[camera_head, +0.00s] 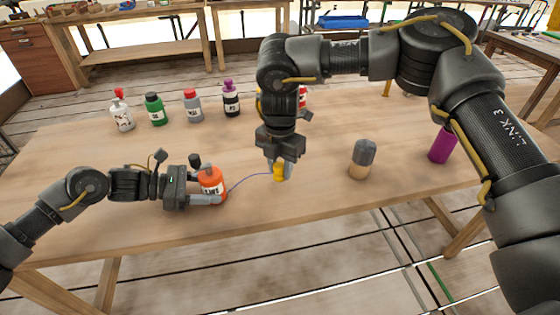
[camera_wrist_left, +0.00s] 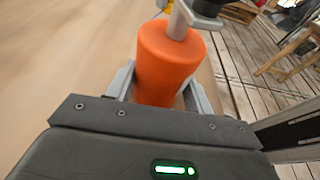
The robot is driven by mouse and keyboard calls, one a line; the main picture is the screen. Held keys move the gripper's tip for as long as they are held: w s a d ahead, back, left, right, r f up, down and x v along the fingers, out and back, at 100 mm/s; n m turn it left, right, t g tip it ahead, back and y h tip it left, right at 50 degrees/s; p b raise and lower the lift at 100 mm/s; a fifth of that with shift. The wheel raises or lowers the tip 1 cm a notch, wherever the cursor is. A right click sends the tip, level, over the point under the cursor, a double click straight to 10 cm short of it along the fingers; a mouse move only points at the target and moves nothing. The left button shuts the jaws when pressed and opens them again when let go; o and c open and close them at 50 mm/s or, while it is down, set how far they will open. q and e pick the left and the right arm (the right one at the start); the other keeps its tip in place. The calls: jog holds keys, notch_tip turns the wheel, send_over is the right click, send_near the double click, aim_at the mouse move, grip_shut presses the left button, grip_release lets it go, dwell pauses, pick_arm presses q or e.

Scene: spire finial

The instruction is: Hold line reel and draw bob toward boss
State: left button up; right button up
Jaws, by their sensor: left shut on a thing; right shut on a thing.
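A thin blue line runs from the reel to the right, up to the yellow bob (camera_head: 279,172). My right gripper (camera_head: 281,165) points down from above and is shut on the bob. The boss may be the grey-topped, tan-based cylinder (camera_head: 362,158) to the right of the bob; I cannot tell for sure.
A white bottle (camera_head: 123,118), a green bottle (camera_head: 155,109), a grey bottle with red cap (camera_head: 192,106) and a dark bottle with purple cap (camera_head: 231,100) stand along the back. A purple cylinder (camera_head: 441,146) stands at the right. The table (camera_head: 320,195) is bare between bob and grey-topped cylinder.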

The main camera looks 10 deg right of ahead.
jog(key=shift+f, duration=1.45)
send_near(322, 177)
jog(key=shift+d+f, duration=0.2)
jog(key=shift+f, duration=0.65)
jog(key=shift+d+f, duration=0.15)
jog(key=shift+f, duration=0.75)
jog(key=shift+d+f, duration=0.2)
jog(key=shift+f, duration=0.65)
jog(key=shift+a+f, duration=0.1)
jog(key=shift+a, duration=0.15)
jog(key=shift+a+f, duration=0.1)
jog(key=shift+a, duration=0.3)
jog(key=shift+f, duration=0.35)
dwell(0.6)
jog(key=o, duration=1)
